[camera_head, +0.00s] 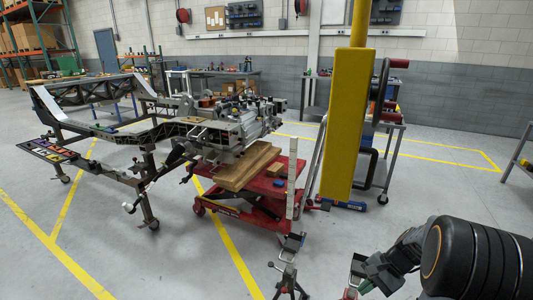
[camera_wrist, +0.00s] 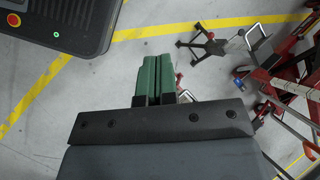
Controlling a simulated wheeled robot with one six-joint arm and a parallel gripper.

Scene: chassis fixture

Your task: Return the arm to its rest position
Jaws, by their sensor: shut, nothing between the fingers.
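My gripper (camera_wrist: 158,68) shows in the wrist view with its two green fingers side by side and shut, with nothing between them. It is above the grey floor, apart from any object.
A red lift table (camera_head: 250,205) carries wooden blocks (camera_head: 238,168) under a metal engine assembly (camera_head: 225,125) beside a chassis frame (camera_head: 60,125). A yellow post (camera_head: 345,125) stands right of it. A small jack stand (camera_head: 288,280) is near my arm.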

